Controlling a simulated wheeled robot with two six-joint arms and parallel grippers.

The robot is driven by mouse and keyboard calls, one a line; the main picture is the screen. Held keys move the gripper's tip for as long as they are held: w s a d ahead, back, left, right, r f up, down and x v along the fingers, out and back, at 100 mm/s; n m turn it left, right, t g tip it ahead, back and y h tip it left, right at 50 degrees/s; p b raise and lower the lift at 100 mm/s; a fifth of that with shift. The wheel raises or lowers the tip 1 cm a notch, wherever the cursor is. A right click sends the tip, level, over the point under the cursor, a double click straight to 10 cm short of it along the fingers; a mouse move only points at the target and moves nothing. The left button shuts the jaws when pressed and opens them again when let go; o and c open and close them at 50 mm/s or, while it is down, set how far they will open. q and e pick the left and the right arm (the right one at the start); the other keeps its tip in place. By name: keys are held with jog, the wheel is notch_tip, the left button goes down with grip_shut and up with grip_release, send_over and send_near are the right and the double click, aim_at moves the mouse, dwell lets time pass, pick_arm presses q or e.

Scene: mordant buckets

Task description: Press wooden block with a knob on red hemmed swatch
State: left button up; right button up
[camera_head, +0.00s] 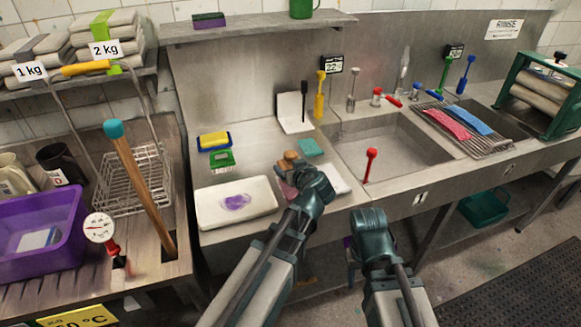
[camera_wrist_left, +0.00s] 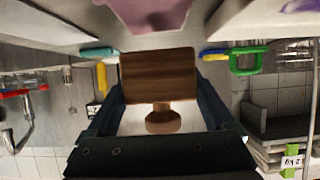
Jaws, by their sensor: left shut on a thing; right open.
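The wooden block with a knob (camera_wrist_left: 158,75) is between the fingers of my left gripper (camera_wrist_left: 158,100), its round knob showing below it in the left wrist view. In the head view the block (camera_head: 291,159) shows just beyond my left gripper (camera_head: 304,176), which is shut on it. A pink-red cloth (camera_wrist_left: 150,12) lies near the block in the left wrist view. In the head view its edge (camera_head: 287,190) is mostly hidden by my gripper. Whether the block touches the cloth, I cannot tell. My right gripper (camera_head: 369,222) is open and empty in front of the counter.
A white tray (camera_head: 207,212) with a purple patch stands left of my left gripper. A rack (camera_head: 490,148) holds red and blue cloths. A teal pad (camera_head: 311,147) lies behind.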

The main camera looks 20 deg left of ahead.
aim_at(292, 156)
pick_arm(q)
jog(key=shift+f+b, duration=1.25)
jog(key=shift+f, duration=0.3)
jog(key=shift+f, duration=0.2)
jog(key=shift+r, duration=0.1)
dwell(4.6)
notch_tip(292, 156, up, 8)
jog(key=p, duration=0.7)
jog(key=shift+p, duration=0.4)
